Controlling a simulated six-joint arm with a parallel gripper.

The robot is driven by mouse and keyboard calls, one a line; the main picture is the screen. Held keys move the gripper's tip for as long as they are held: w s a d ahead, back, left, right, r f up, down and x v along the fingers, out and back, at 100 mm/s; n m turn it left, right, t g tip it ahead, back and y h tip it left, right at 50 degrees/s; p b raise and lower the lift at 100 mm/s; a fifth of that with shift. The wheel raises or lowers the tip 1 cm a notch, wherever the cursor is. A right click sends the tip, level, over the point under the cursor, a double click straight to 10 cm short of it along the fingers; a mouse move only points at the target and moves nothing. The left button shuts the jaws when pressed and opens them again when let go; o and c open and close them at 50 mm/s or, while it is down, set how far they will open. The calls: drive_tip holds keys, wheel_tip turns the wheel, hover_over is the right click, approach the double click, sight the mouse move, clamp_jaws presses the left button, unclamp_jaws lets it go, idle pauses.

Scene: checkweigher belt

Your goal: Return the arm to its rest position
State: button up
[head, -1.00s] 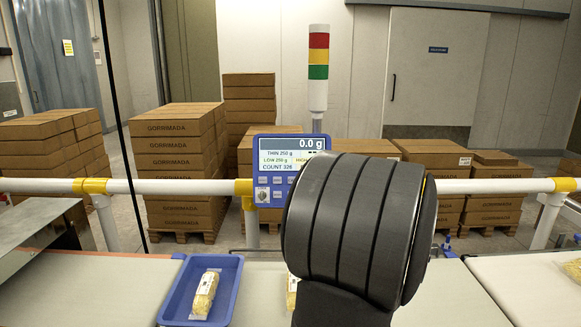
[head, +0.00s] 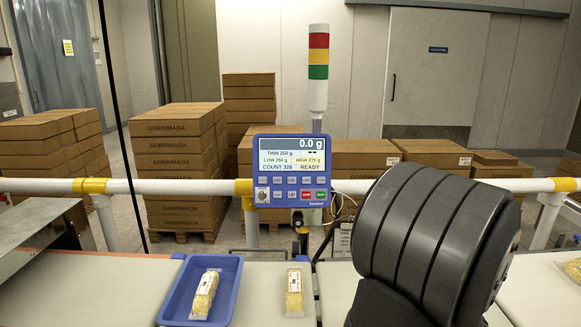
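A large dark grey, banded part of my arm fills the lower right of the head view, in front of the belt. My gripper is out of view, so its state does not show. A blue tray (head: 231,302) lies on the belt at lower centre-left with a yellowish pack (head: 204,295) in it. A second similar pack (head: 294,292) lies on the belt to the right of the tray, apart from it.
A blue checkweigher display (head: 291,172) reads 0.0 g and READY. A white rail (head: 180,187) runs behind the belt. A signal tower (head: 318,70) and carton stacks (head: 172,160) stand beyond. A metal housing (head: 35,235) is at left. Another pack (head: 574,268) lies at far right.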

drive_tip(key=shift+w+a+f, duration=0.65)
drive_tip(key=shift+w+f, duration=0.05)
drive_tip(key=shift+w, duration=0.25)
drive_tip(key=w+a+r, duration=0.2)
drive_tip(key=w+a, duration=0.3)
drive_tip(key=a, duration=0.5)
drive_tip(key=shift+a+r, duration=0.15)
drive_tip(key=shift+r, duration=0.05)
